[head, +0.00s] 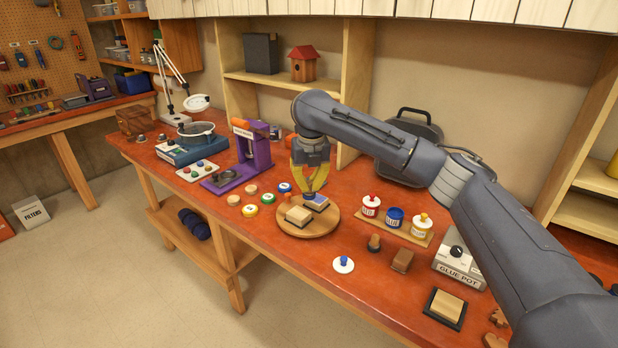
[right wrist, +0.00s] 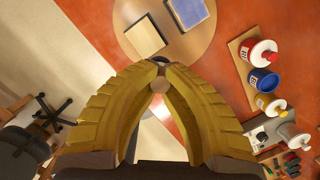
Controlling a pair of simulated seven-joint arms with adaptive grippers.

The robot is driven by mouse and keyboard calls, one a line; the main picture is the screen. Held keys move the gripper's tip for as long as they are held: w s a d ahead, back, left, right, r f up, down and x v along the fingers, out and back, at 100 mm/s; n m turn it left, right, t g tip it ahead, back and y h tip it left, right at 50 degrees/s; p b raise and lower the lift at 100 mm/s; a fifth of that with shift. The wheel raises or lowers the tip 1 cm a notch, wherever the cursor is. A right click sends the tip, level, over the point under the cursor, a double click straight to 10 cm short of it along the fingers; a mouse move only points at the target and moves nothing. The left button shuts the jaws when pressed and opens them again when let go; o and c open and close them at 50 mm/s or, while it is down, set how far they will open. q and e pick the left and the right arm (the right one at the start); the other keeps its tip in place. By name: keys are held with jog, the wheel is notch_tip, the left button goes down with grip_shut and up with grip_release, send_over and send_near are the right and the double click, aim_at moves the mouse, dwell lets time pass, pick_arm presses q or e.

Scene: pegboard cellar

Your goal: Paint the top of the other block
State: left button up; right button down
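A round wooden board (head: 292,229) on the red bench bears two blocks. The nearer block (head: 298,215) has a plain, pale top; the other block (head: 318,203) has a blue top. In the right wrist view the plain block (right wrist: 146,37) and blue-topped block (right wrist: 187,12) lie ahead of the fingertips. My right gripper (head: 309,190) is over the board, by the blocks; its yellow fingers close around a small tool with a round wooden knob (right wrist: 158,86) and dark end. Whether the tool touches a block is unclear. The blue pot (head: 395,217) stands open. My left gripper is out of view.
Red (head: 370,206) and yellow (head: 422,224) lidded pots flank the blue one on a wooden strip. A white lid with blue knob (head: 343,264) lies in front. A glue pot box (head: 460,262) and a dark-edged pad (head: 444,307) stand right; a purple press (head: 247,155) stands left.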

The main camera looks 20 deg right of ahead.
jog(key=shift+f, duration=0.35)
